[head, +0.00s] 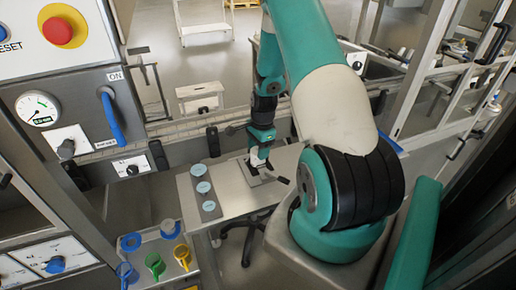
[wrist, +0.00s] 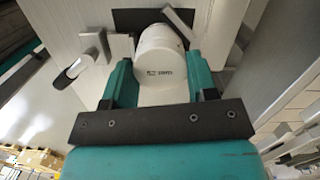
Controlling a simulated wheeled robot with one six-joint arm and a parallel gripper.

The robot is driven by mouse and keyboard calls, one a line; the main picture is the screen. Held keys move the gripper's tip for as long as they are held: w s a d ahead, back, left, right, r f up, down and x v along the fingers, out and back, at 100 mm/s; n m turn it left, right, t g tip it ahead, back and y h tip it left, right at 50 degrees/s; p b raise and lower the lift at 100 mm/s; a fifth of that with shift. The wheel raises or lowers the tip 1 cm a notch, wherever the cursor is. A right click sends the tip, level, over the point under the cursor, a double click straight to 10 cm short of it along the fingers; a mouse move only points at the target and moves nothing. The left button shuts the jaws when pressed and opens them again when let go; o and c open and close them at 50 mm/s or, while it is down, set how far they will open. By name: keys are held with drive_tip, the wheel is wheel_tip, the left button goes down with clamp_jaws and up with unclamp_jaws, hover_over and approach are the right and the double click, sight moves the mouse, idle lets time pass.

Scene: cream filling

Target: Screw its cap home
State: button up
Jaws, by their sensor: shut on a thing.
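A white round capped jar (wrist: 160,45) with small dark print stands between the fingers of my gripper (wrist: 158,62) in the wrist view. The two teal fingers press on it from left and right, so the gripper is shut on it. I cannot tell where the cap ends and the jar body begins, or whether a gap lies between them. In the head view my gripper (head: 258,158) is low over a grey holding plate (head: 267,179) on the worktable, with the white jar (head: 256,157) small and partly hidden at its fingers.
A dark strip with three pale blue discs (head: 203,187) lies on the worktable (head: 232,203) left of the plate. A dark-ended handle (head: 281,180) sticks out at the plate's right. A control panel (head: 70,100) stands at the left. Coloured rings and knobs (head: 153,262) sit at the lower left.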

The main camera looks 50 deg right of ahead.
drive_tip(key=m, duration=0.4)
drive_tip(key=m, duration=0.4)
drive_tip(key=shift+t+h, duration=0.3)
drive_tip(key=shift+h, duration=0.1)
drive_tip(key=shift+m+p, duration=0.3)
drive_tip(key=shift+m, duration=0.8)
